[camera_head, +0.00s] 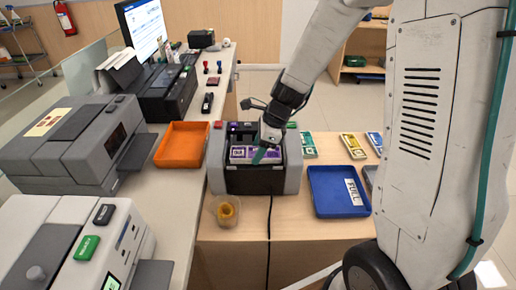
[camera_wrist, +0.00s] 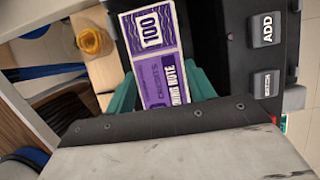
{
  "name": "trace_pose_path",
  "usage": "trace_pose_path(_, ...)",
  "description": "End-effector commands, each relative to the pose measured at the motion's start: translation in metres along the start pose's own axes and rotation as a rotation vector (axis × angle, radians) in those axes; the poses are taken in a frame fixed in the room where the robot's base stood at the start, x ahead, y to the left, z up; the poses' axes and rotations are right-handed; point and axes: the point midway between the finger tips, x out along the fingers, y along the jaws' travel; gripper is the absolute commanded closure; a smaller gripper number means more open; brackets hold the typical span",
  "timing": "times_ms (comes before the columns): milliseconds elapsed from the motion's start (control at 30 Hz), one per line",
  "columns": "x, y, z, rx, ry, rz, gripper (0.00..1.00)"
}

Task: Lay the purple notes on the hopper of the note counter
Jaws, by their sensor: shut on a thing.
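The purple notes (camera_head: 242,154) are a banded stack marked 100 and also show in the wrist view (camera_wrist: 152,35). My gripper (camera_head: 264,153) is shut on them, with its green fingers on either side of the stack in the wrist view (camera_wrist: 163,88). The note counter (camera_head: 292,172) is a grey and black machine on the wooden counter. The notes are at its top, over the hopper area. I cannot tell whether they touch the hopper. The counter's dark panel with an ADD key (camera_wrist: 266,30) shows at the right of the wrist view.
An orange tray (camera_head: 180,146) stands left of the machine and a blue tray (camera_head: 336,196) right of it. A small bowl (camera_head: 227,211) with a yellow thing is in front. Green (camera_head: 308,146), yellow (camera_head: 353,146) and blue notes (camera_head: 375,142) lie at the right.

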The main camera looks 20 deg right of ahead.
Motion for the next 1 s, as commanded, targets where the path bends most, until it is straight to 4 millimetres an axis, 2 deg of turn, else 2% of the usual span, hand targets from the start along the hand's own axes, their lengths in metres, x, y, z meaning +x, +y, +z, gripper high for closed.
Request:
trace_pose_path(67, 0.002, 0.000, -0.001, 0.000, 0.000, 0.001, 0.74)
trace_pose_path(100, 0.003, 0.000, -0.001, 0.000, 0.000, 0.001, 0.43)
trace_pose_path(167, 0.002, 0.000, -0.001, 0.000, 0.000, 0.000, 0.27)
trace_pose_path(200, 0.002, 0.000, -0.001, 0.000, 0.000, 0.000, 0.24)
trace_pose_path(467, 0.001, 0.000, 0.000, 0.000, 0.000, 0.000, 0.24)
trace_pose_path(567, -0.005, -0.001, 0.001, -0.001, -0.001, -0.003, 0.24)
trace_pose_path(667, -0.020, -0.001, 0.001, -0.002, -0.002, -0.005, 0.24)
trace_pose_path(1000, -0.092, -0.001, 0.001, -0.001, -0.002, -0.005, 0.24)
